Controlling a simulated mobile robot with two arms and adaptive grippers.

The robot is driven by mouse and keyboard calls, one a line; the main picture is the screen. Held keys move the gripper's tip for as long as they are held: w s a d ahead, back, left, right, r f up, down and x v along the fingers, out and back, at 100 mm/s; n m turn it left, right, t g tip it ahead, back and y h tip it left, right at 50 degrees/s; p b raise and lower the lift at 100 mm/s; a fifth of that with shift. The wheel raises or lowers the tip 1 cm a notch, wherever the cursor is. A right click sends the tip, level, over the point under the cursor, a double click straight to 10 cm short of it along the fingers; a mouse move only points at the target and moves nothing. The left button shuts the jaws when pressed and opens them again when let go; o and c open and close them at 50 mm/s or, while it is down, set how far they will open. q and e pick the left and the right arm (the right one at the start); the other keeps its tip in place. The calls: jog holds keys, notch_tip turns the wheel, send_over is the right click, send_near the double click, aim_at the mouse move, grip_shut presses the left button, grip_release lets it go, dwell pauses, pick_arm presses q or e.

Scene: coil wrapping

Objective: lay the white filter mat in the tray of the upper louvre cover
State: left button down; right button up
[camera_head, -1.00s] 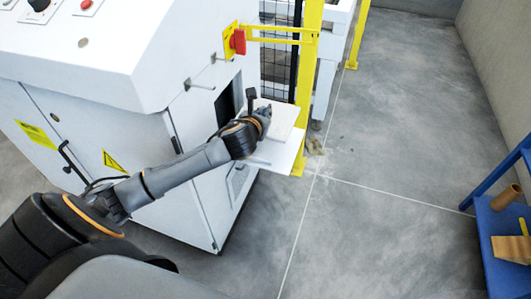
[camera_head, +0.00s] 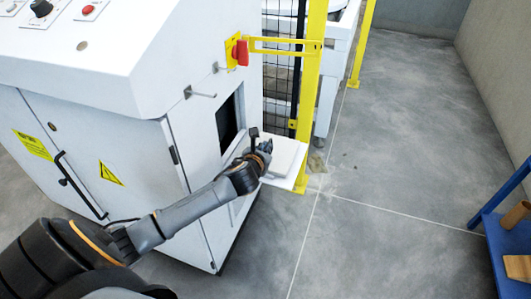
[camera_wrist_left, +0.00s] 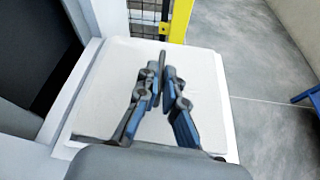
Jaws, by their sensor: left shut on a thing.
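The white filter mat (camera_head: 288,153) is a flat square pad at the side of the white cabinet, over the open upper louvre cover (camera_head: 290,182). In the left wrist view the mat (camera_wrist_left: 105,100) lies over the cover's tray, whose white rim (camera_wrist_left: 229,125) shows along its right side. Whether the mat rests on the tray floor cannot be told. My left gripper (camera_head: 266,147) is at the mat, its fingers close together over the mat's middle in the wrist view (camera_wrist_left: 162,75). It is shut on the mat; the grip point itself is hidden. My right gripper is not in view.
The cabinet's dark opening (camera_head: 229,122) is beside my left wrist. A yellow post (camera_head: 308,90) with black mesh stands just behind the tray. A red switch handle (camera_head: 242,52) sticks out above. A blue rack (camera_head: 508,250) stands at the right; the floor between is clear.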

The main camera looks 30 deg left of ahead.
pick_arm(q)
jog(key=shift+f, duration=0.6)
jog(key=shift+r, duration=0.1)
jog(key=c, duration=1.5)
grip_release()
